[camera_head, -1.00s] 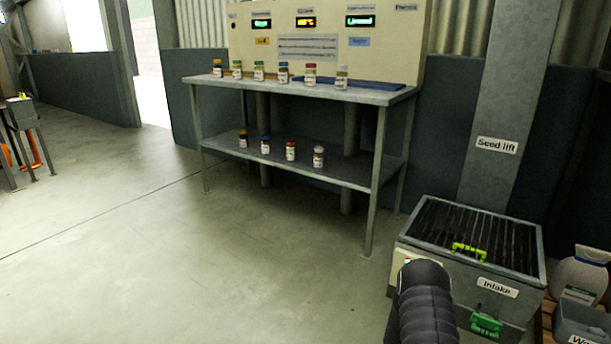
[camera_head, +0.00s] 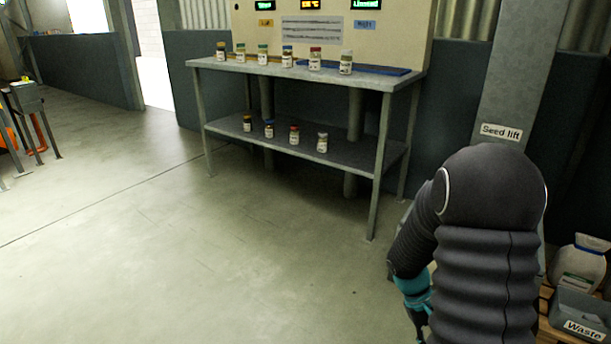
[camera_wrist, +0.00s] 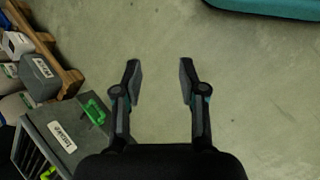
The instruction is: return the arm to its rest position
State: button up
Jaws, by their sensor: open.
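My gripper (camera_wrist: 159,80) is open in the wrist view, its two fingers apart with bare concrete floor between them. Nothing is held. In the head view my dark sleeved arm stands at the lower right, bent, and hides most of the intake box. In the wrist view the intake box (camera_wrist: 68,125) is at the lower left, with its Intake label and a green latch (camera_wrist: 93,110). The gripper is to the right of the box and apart from it in that picture.
A steel table (camera_head: 300,70) carries several jars on its top and lower shelf. The waste bin (camera_head: 583,313) and a white container (camera_head: 578,265) stand on a pallet at right. The seed lift column (camera_head: 515,95) rises behind my arm. The floor (camera_head: 150,240) at left is clear.

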jog(key=s+a+r+t+y+p, duration=0.1)
jog(key=s+a+r+t, duration=0.2)
jog(key=r, duration=0.7)
jog(key=s+a+r+t+y+p, duration=0.2)
jog(key=s+a+r+t, duration=0.2)
jog(key=a+r, duration=0.3)
jog(key=s+a+r+m+t+y+p, duration=0.1)
jog(key=s+a+r+t+p, duration=0.1)
jog(key=r, duration=1)
jog(key=s+a+t, duration=0.1)
jog(key=s+a, duration=0.1)
jog(key=a, duration=0.1)
jog(key=shift+s+a+r+t+y, duration=0.3)
jog(key=shift+s+r, duration=0.05)
jog(key=shift+s, duration=0.05)
